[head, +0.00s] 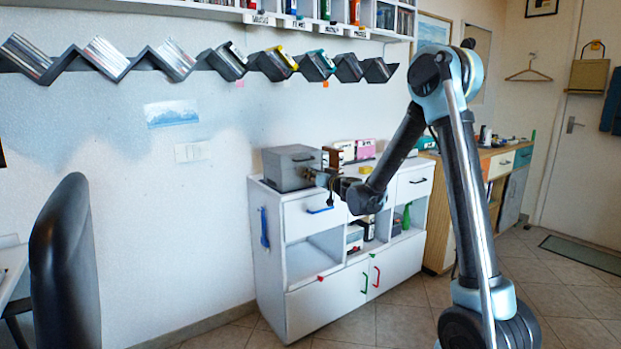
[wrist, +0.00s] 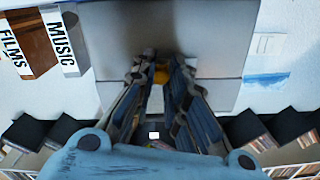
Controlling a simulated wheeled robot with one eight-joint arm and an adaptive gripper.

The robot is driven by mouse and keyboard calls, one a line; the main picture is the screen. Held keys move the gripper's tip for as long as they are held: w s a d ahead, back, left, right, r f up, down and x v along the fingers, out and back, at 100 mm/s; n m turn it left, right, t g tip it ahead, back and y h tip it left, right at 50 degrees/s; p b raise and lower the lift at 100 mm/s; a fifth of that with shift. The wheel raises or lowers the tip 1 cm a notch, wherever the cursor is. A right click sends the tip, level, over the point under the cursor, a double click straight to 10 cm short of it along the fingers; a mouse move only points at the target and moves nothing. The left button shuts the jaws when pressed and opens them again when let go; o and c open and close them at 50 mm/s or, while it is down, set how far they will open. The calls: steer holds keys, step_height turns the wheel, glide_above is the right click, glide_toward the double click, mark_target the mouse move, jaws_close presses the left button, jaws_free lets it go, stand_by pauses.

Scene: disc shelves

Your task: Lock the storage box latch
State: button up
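The grey storage box (head: 288,170) stands on top of the white cabinet in the head view, its lid down. In the wrist view its grey face (wrist: 208,40) fills the upper middle. A small orange-yellow piece, perhaps the latch (wrist: 161,75), shows between my fingertips at the box. My gripper (wrist: 162,62) is close in front of the box, with its fingers apart on both sides of this piece. I cannot tell whether they touch it. In the head view my gripper (head: 314,174) is at the box's right side, small and dark.
The white cabinet (head: 305,262) carries the box. A zigzag disc shelf (head: 150,58) runs along the wall above. A dark chair (head: 72,265) stands at left. Tiled floor is open at right.

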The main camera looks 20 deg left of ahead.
steer(key=o, duration=0.5)
steer(key=shift+c, duration=0.2)
steer(key=v, duration=1.2)
steer(key=shift+d, duration=0.15)
